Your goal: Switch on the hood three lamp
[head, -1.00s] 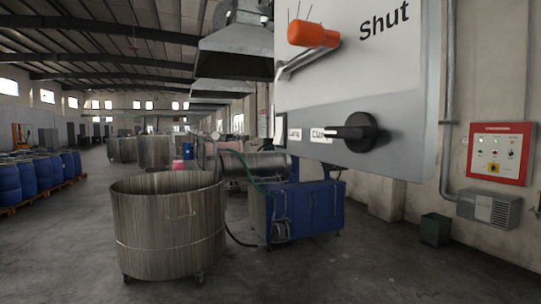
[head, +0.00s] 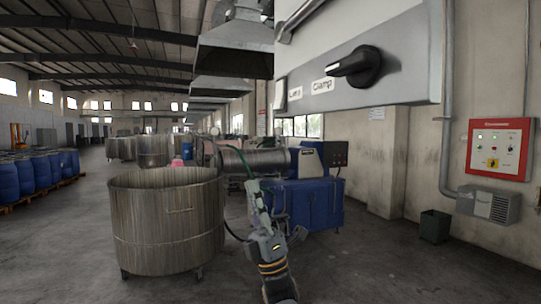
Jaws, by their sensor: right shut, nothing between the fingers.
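Further left is a smaller label (head: 295,93) that seems to read "Lamp", with a small pale piece (head: 281,95) at the box's left edge, possibly a switch. No lamp can be told as lit. My right gripper (head: 252,188) is shut and empty, pointing up, well below the box and apart from it. My left gripper is not in view.
A large steel vat (head: 165,225) on casters stands left of my right arm. A blue machine base (head: 315,205) is behind it. A metal hood (head: 235,45) hangs above. A red panel (head: 500,150) is on the right wall. Floor at right is mostly clear.

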